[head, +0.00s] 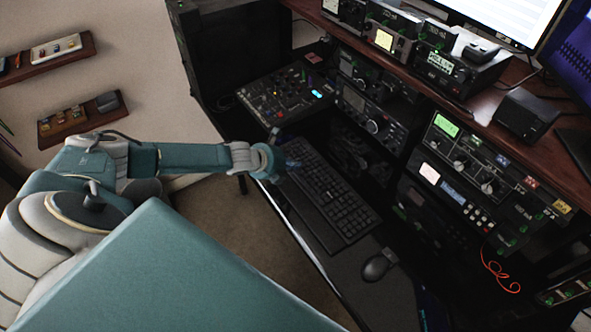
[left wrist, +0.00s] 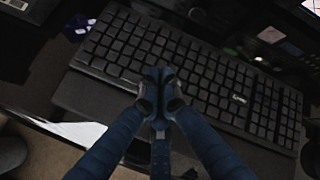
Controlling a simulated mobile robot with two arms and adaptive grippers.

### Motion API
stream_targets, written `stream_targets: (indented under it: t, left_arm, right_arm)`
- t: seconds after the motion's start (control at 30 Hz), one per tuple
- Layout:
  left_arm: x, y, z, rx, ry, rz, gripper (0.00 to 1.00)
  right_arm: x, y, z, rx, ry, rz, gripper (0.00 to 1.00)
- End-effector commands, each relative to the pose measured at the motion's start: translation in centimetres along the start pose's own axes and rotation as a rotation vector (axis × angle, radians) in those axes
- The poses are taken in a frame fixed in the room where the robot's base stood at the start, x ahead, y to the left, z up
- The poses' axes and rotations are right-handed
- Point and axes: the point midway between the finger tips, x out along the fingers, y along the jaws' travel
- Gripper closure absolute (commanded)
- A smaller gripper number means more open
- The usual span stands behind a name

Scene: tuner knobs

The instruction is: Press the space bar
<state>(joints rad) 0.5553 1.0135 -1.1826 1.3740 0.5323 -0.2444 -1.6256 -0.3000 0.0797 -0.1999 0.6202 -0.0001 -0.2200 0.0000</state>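A black keyboard (head: 335,195) lies on a dark desk shelf, running from upper left to lower right in the head view. It fills much of the left wrist view (left wrist: 215,85). My left gripper (head: 292,164) is at the keyboard's upper-left part in the head view. In the left wrist view, its dark blue fingers (left wrist: 160,78) come together at the tips over the keyboard's front rows, with nothing visible between them. The space bar cannot be clearly made out and seems partly hidden by the fingers. Whether the fingertips touch the keys cannot be told. My right gripper is not in view.
A black mouse (head: 377,265) lies below the keyboard on the dark shelf (head: 345,270). A mixer panel (head: 285,93) stands beyond the gripper. Stacked radio units (head: 375,115) rise behind the keyboard. Open floor lies on the near side of the shelf.

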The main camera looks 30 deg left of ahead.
Motion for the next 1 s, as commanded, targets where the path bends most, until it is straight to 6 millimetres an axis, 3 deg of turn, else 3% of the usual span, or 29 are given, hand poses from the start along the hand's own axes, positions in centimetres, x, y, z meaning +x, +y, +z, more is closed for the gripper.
stream_targets:
  t: [0.27,0.73,1.0]
  left_arm:
    - [-0.1,-0.1,0.1,0.0,0.0,0.0,1.0]
    - [-3.2,-2.4,2.4,0.001,-0.001,0.0,1.0]
    - [-3.4,-2.5,2.5,0.001,0.0,0.0,1.0]
  right_arm:
    - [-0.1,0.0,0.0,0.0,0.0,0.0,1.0]
    - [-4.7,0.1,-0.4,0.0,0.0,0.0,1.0]
    - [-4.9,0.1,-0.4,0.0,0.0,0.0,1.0]
